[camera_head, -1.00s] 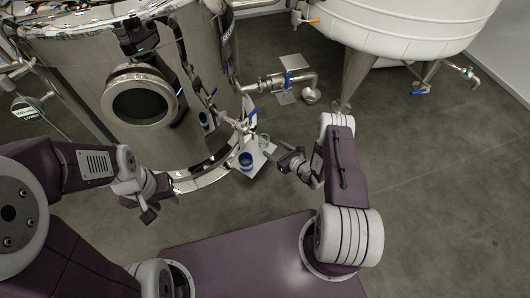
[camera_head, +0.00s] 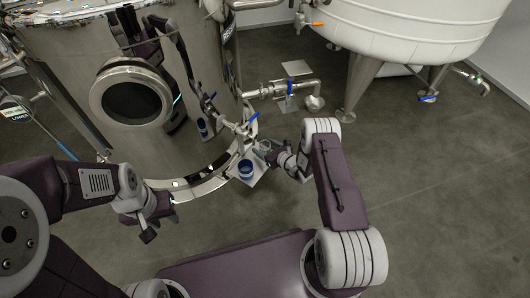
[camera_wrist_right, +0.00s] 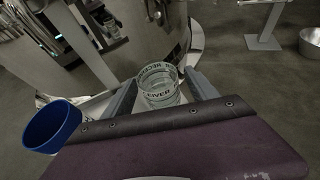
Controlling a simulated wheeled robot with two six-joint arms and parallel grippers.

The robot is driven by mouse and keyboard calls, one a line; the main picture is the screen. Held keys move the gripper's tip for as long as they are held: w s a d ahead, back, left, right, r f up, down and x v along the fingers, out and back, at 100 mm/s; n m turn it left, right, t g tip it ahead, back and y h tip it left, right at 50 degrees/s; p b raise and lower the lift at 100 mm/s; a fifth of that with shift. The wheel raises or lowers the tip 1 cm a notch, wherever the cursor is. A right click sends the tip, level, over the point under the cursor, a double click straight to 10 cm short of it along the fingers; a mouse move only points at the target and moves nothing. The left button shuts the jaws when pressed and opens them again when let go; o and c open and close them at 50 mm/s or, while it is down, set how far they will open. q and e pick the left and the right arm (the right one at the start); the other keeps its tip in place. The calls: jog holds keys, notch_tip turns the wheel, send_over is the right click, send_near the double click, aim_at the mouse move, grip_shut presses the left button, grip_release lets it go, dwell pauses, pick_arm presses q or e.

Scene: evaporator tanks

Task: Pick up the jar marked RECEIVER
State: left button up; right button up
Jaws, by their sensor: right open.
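The clear glass jar marked RECEIVER (camera_wrist_right: 160,88) stands between the two fingers of my right gripper (camera_wrist_right: 163,92) in the right wrist view. The gripper is open, with a finger on either side of the jar; I cannot tell whether either touches it. In the head view the jar (camera_head: 264,146) is small on a little pale shelf (camera_head: 249,182) by the steel tank, with my right gripper (camera_head: 276,154) just right of it. My left gripper (camera_head: 152,226) is at the lower left, away from the jar; its fingers are too unclear to read.
A blue cup (camera_head: 245,169) stands close to the jar on the shelf; it also shows left of the gripper in the right wrist view (camera_wrist_right: 52,127). A tap with a blue handle (camera_head: 252,117) sits above them. The steel tank (camera_head: 60,75) stands behind.

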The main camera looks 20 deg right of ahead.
grip_shut()
jog(key=shift+r, duration=0.1)
notch_tip(320, 180, up, 5)
jog(key=p, duration=0.4)
jog(key=shift+p, duration=0.35)
jog(key=s+d+r+p, duration=0.4)
jog(key=d+r+p, duration=0.2)
jog(key=d, duration=0.5)
